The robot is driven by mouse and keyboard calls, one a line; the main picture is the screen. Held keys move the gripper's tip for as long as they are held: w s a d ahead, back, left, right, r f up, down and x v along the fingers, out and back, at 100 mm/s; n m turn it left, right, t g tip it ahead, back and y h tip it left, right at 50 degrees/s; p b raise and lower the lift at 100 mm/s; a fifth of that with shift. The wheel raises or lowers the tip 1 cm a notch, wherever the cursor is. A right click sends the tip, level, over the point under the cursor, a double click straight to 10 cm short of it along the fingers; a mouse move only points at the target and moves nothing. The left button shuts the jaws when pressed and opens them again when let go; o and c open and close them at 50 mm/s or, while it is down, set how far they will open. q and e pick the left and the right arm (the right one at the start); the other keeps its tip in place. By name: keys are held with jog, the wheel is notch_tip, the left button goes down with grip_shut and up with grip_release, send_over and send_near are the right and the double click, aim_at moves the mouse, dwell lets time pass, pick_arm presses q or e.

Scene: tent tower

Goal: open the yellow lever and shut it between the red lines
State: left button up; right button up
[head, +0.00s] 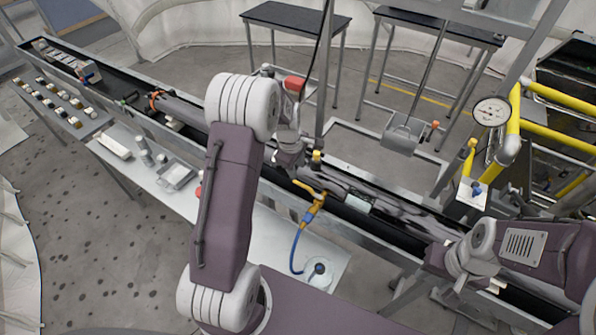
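A yellow lever (470,158) stands upright on a small white plate (471,193) at the right, below a round pressure gauge (491,111). The gauge joins thick yellow pipes (513,125). Its dial is too small to read, and I cannot make out red lines on it. My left gripper (290,158) is above the long black trough, partly hidden behind my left forearm and well left of the lever. My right gripper (440,262) is low at the right, below the lever and apart from it. The fingers of both grippers are too small or hidden to judge.
A yellow nozzle (313,207) on a blue hose lies by the trough (395,213). A grey box (404,135) hangs on a rod in the middle. Dark tables (297,18) stand behind. A white bench (150,182) holds small parts at the left.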

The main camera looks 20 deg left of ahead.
aim_at(300, 183)
pick_arm(q)
jog(key=f+p, duration=0.1)
jog(key=f, duration=0.1)
jog(key=w+f, duration=0.1)
jog(key=f, duration=0.2)
jog(key=f+p, duration=0.1)
jog(key=f, duration=0.2)
jog(key=shift+w+d+f+p, duration=0.1)
jog(key=shift+w+f+p, duration=0.05)
jog(key=shift+w+p, duration=0.2)
jog(key=shift+w+d+f, duration=0.1)
jog(key=shift+f, duration=0.3)
grip_shut()
dwell(0.5)
